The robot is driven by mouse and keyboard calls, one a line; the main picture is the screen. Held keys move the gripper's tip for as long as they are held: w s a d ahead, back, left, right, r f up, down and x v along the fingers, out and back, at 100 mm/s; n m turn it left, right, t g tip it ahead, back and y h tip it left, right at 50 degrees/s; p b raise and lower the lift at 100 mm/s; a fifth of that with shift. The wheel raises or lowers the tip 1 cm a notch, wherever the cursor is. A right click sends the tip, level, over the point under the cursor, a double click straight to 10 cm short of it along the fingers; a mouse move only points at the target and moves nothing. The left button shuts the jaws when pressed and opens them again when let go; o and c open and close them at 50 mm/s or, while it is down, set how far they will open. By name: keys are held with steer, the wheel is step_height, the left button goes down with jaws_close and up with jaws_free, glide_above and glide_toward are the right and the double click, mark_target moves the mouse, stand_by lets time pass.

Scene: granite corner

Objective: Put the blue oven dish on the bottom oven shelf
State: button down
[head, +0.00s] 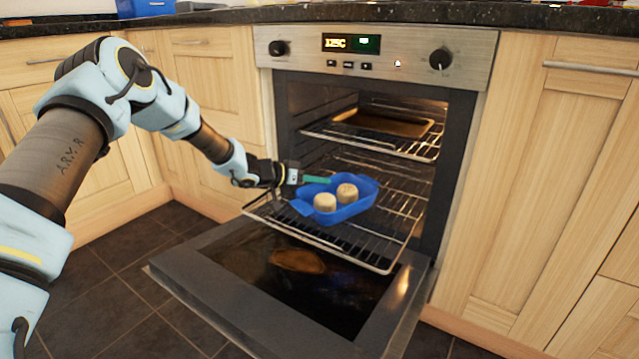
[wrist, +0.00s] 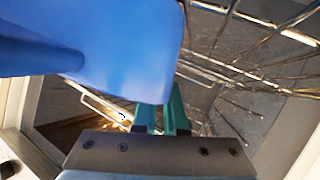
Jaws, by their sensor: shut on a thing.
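The blue oven dish (head: 355,207) holds two round, pale tan pieces (head: 325,202) and looks level in the head view. It is at the front part of the lower, pulled-out oven shelf (head: 378,262); whether it rests on the wires or is just above them I cannot tell. My gripper (head: 312,180) is at the dish's left side, its green fingers shut on the dish's edge. In the wrist view, the dish (wrist: 120,50) fills the upper left and hides part of the fingers (wrist: 162,118).
The oven door (head: 210,285) is folded down below the pulled-out shelf. An upper shelf (head: 375,140) inside the oven carries a brown tray (head: 380,122). Wooden cabinets (head: 560,180) flank the oven. Another blue container (head: 145,8) stands on the dark worktop (head: 560,18).

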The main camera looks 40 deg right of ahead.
steer(key=c, duration=1)
jaws_free()
steer(key=p+v, duration=0.3)
steer(key=v, duration=0.9)
